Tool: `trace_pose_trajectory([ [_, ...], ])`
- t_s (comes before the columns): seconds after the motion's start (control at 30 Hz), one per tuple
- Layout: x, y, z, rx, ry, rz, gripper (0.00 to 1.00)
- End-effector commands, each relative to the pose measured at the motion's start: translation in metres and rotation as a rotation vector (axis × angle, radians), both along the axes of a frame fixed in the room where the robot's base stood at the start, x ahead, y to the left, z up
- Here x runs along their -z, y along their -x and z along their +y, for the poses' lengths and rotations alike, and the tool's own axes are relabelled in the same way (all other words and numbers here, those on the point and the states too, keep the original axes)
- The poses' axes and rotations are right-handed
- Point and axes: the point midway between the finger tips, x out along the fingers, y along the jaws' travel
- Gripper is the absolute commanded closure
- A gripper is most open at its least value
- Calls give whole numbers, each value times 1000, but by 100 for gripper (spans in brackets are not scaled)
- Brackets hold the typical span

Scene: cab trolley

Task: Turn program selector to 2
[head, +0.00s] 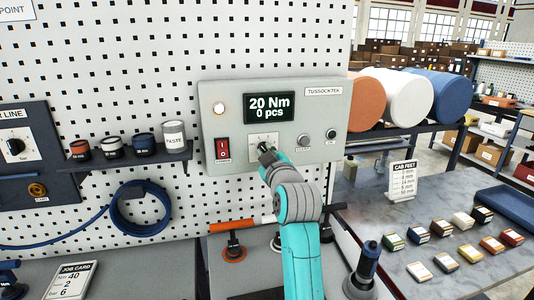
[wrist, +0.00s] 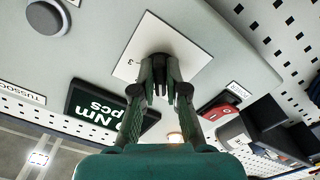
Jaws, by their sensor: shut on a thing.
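The program selector sits on a white square plate (head: 256,141) low in the middle of the grey control box (head: 210,110). My gripper (head: 265,149) reaches up to it and covers most of its knob. In the wrist view my gripper (wrist: 162,72) is shut on the dark selector knob (wrist: 161,56), in front of its plate (wrist: 138,43). The knob's pointer and most of the position marks are hidden, so I cannot tell its setting. The display (head: 269,107) above reads 20 Nm and 0 pcs.
A job card (head: 65,281) lies at lower left. An orange-handled tool (head: 232,225) is below the box. Small boxes (head: 443,228) cover the right table.

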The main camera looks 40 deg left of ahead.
Motion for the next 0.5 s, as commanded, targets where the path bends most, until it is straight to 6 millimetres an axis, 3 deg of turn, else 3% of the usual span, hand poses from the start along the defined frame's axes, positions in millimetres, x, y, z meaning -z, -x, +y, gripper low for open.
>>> trace_pose_trajectory([
  [0.5,2,1,1,0,-316,374,100],
])
